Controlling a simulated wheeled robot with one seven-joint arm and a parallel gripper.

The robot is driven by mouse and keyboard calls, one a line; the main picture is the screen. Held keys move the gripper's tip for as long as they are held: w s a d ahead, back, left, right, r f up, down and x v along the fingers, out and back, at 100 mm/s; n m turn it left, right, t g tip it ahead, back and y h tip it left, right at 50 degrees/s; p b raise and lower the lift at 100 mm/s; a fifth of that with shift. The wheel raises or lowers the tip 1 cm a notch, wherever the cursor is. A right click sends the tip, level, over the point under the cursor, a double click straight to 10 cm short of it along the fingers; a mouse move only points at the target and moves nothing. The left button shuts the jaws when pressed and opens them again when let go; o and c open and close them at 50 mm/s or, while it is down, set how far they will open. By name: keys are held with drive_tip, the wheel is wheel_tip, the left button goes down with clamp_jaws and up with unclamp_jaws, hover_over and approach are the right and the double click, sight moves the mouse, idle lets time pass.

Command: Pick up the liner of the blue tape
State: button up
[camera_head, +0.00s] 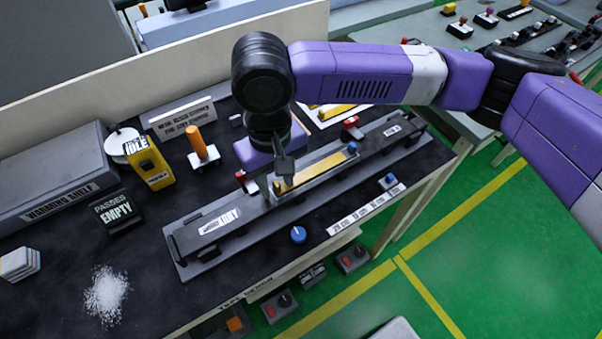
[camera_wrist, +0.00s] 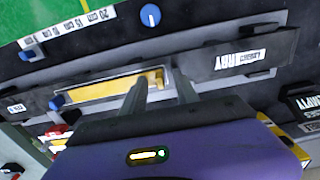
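A long yellow strip (camera_head: 315,171) lies in a pale tray on the dark fixture. A small blue piece (camera_head: 351,148) is at its right end; I cannot tell whether this is the tape's liner. In the wrist view the yellow strip (camera_wrist: 100,88) runs to the left of my fingers and the blue piece (camera_wrist: 56,102) is at its far left end. My gripper (camera_wrist: 166,82) is open, with an empty gap between its fingers. In the head view my gripper (camera_head: 284,172) hangs over the strip's left end; I cannot tell whether it touches.
The fixture (camera_head: 190,262) has a blue knob (camera_head: 298,235) in front. An orange post (camera_head: 197,141), yellow box (camera_head: 150,165) and white granules (camera_head: 106,294) are at left.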

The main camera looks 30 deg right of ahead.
drive_tip(key=shift+c, duration=0.3)
clamp_jaws()
drive_tip(key=shift+r, duration=0.15)
wheel_tip(320, 180, up, 20)
